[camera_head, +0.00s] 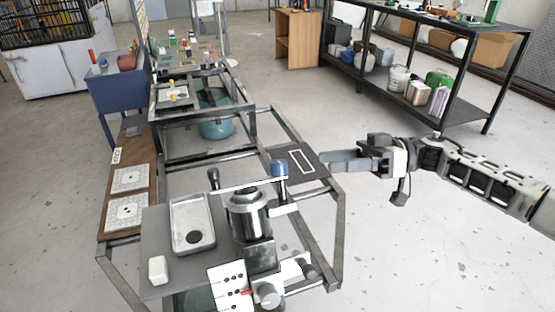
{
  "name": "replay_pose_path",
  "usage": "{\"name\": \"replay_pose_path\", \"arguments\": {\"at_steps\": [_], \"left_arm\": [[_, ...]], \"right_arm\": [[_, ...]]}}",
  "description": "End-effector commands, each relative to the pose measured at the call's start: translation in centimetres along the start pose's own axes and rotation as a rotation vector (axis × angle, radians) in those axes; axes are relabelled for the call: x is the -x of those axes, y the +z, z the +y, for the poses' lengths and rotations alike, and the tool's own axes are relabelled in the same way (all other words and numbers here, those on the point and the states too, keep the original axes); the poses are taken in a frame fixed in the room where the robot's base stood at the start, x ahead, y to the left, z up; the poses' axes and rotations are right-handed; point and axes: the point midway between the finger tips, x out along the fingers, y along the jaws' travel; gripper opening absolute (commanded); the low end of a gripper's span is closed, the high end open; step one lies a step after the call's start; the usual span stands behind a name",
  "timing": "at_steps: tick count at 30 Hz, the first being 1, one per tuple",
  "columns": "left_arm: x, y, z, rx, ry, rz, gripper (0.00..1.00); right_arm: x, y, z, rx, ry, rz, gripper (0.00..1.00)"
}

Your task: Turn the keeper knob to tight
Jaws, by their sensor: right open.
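A metal spring fixture with a silver cylinder (249,212) stands on the front bench. A blue-topped post (280,169) rises at its right, and a dark-tipped lever (213,179) stands at its left. A grey round knob (268,295) sits low at the front of the fixture. I cannot tell for sure which of these is the keeper knob, nor read its setting. My right gripper (328,162) comes in from the right, open and empty. Its fingers point left, to the right of the blue-topped post and apart from it. My left gripper is not in view.
A grey tray (178,241) with a dark round spot and a white block (157,270) lie left of the fixture. A white panel with dark dots (231,279) is in front. A dark plate with a white outline (301,161) lies near my right gripper. Open floor is at right.

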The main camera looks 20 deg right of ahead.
Motion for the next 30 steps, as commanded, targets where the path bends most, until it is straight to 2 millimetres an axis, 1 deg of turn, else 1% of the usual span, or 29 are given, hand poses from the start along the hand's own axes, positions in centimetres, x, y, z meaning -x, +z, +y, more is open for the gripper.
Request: {"name": "replay_pose_path", "arguments": {"at_steps": [1,9,12,15,18,21,29,30], "left_arm": [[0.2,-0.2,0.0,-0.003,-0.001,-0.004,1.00],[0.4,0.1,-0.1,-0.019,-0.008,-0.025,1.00],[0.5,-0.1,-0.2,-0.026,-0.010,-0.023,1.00],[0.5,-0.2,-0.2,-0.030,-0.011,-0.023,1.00],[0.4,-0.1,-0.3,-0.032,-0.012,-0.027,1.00],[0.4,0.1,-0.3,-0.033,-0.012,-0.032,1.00],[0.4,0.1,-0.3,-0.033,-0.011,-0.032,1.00],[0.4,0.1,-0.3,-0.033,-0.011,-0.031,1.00]], "right_arm": [[-1.3,-0.2,-0.2,0.002,-0.005,0.002,0.50],[-7.1,-0.2,-0.1,0.002,-0.005,0.003,0.50],[-8.8,-0.2,-0.1,0.003,-0.003,0.003,0.50],[-10.0,-0.2,-0.1,0.003,-0.002,0.003,0.50],[-10.8,-0.1,0.0,0.003,-0.001,0.002,0.50],[-11.1,-0.1,0.0,0.003,0.000,0.001,0.50],[-11.2,0.0,0.0,0.003,0.001,0.001,0.50],[-11.2,-0.1,0.0,0.003,0.001,0.001,0.39]]}}
